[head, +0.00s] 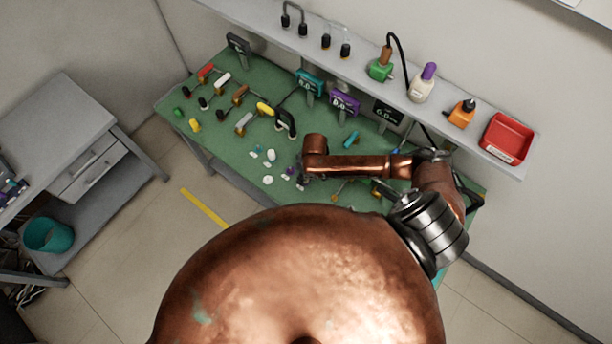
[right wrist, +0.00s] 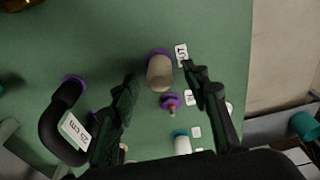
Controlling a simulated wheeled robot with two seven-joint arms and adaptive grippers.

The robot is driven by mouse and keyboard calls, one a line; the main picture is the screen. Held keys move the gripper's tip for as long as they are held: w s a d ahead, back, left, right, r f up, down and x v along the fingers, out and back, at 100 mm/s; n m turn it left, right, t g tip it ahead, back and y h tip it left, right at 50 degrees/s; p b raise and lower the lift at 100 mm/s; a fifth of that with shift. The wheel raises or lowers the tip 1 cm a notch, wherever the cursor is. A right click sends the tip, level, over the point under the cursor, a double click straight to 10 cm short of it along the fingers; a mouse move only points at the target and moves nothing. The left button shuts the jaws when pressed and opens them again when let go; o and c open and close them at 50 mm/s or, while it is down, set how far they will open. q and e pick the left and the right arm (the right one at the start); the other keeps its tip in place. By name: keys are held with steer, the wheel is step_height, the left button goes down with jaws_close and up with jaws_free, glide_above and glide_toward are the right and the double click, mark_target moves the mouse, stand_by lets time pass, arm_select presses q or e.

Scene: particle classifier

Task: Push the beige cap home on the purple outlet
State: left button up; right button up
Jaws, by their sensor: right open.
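In the right wrist view the beige cap (right wrist: 160,76) stands over a purple ring, the outlet (right wrist: 157,53), whose rim shows along the cap's far edge. I cannot tell how deeply the cap sits on it. My right gripper (right wrist: 160,73) is open, with one dark finger on each side of the cap and gaps between. In the head view my right gripper (head: 304,176) is low over the green bench, small and partly hidden by my copper arm. The cap cannot be made out there. My left gripper is not in view.
A small purple piece (right wrist: 171,101) and a white teal-topped piece (right wrist: 181,143) stand close by. A black elbow with a purple end (right wrist: 62,115) lies to the left. Several small label cards lie around. The green bench (head: 240,80) holds several fittings; a shelf (head: 350,65) runs behind.

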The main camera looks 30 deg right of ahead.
step_height(320, 180, up, 11)
steer(key=s, duration=0.1)
steer(key=shift+d+f, duration=0.2)
steer(key=shift+d, duration=0.1)
steer(key=shift+s, duration=0.1)
steer(key=shift+s, duration=0.1)
